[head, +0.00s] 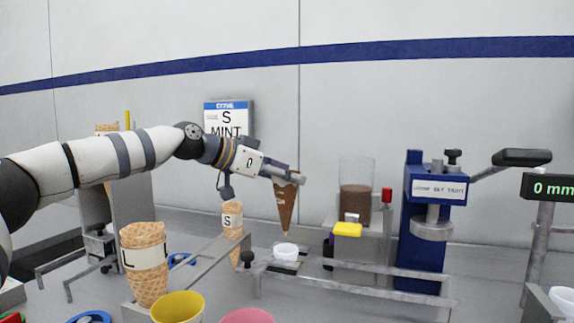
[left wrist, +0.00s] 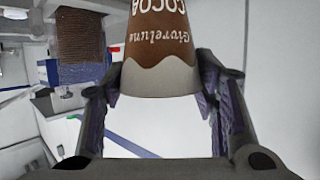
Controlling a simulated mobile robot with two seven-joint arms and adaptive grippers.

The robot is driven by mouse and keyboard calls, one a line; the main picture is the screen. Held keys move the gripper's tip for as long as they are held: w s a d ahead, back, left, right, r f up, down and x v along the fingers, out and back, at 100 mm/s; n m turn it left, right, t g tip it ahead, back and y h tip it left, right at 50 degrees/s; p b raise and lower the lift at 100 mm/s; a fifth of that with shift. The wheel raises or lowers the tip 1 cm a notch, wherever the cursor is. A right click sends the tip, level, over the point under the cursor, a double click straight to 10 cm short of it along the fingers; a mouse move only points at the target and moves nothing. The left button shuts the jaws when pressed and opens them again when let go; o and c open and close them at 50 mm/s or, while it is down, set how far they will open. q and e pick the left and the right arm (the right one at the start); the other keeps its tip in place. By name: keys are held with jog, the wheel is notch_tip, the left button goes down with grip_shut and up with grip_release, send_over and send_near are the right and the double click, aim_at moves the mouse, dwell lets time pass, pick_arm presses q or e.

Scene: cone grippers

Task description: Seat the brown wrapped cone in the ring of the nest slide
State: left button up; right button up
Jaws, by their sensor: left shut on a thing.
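The brown wrapped cone (head: 286,205) hangs point down from my left gripper (head: 288,178) in the head view. In the left wrist view the cone (left wrist: 168,50) shows large, with "COCOA" lettering on its wrapper, between the two fingers of the gripper (left wrist: 165,110). The left gripper is shut on the cone near its wide upper end. A small white ring (head: 286,250), which looks like the ring of the nest slide, sits below the cone's tip, with a visible gap between them. My right gripper is in neither view.
A blue press (head: 437,190) stands to the right, with a clear container of brown stuff (head: 356,195) and a yellow block (head: 347,230) beside the ring. Metal rails (head: 350,270) run in front. Stacked wafer cones (head: 145,262) and a yellow cup (head: 177,307) stand left.

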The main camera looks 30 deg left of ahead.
aim_at(276, 195)
pick_arm(q)
jog(key=shift+f, duration=2.7)
jog(key=o, duration=0.9)
jog(key=v, duration=1.2)
